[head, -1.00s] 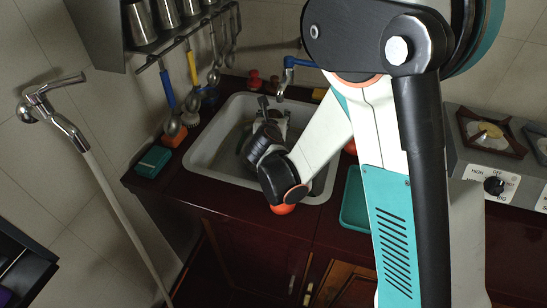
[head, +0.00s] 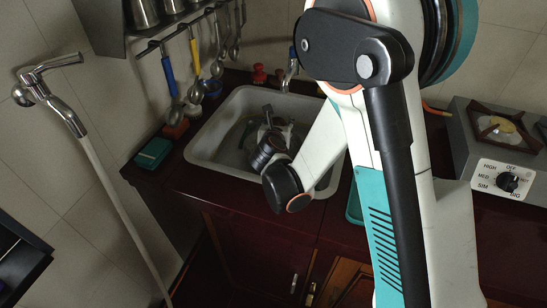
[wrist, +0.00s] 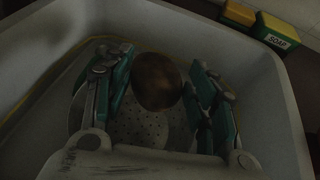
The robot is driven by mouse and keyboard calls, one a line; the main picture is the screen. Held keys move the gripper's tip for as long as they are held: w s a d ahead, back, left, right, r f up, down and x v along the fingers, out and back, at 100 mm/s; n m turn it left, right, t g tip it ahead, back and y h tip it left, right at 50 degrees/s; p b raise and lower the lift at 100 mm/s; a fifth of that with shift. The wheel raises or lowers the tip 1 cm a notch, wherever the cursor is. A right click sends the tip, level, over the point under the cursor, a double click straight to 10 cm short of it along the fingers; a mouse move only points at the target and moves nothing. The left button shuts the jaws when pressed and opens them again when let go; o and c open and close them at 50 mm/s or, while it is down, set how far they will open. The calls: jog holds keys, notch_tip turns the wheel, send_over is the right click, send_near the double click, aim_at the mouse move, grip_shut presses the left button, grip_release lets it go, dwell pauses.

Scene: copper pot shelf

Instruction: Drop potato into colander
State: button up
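The brown, rounded potato (wrist: 158,80) shows in the wrist view between the two fingers of my gripper (wrist: 162,66). The fingers appear closed against its left and right sides, though the right contact is dark and hard to make out. Below it lies the pale, perforated colander (wrist: 150,128), inside the sink. The potato appears above the colander and covers part of it. In the head view my gripper (head: 268,128) is down in the sink. The arm hides much of it, and the potato cannot be made out there.
The white sink (head: 216,132) has raised walls around my gripper. A faucet (head: 291,66) stands behind it. Soap and sponges (wrist: 270,30) lie beyond the rim. Hanging utensils (head: 194,60) are at the left, and a stove (head: 488,150) is at the right.

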jog(key=o, duration=0.3)
jog(key=v, duration=1.2)
jog(key=shift+r, duration=0.1)
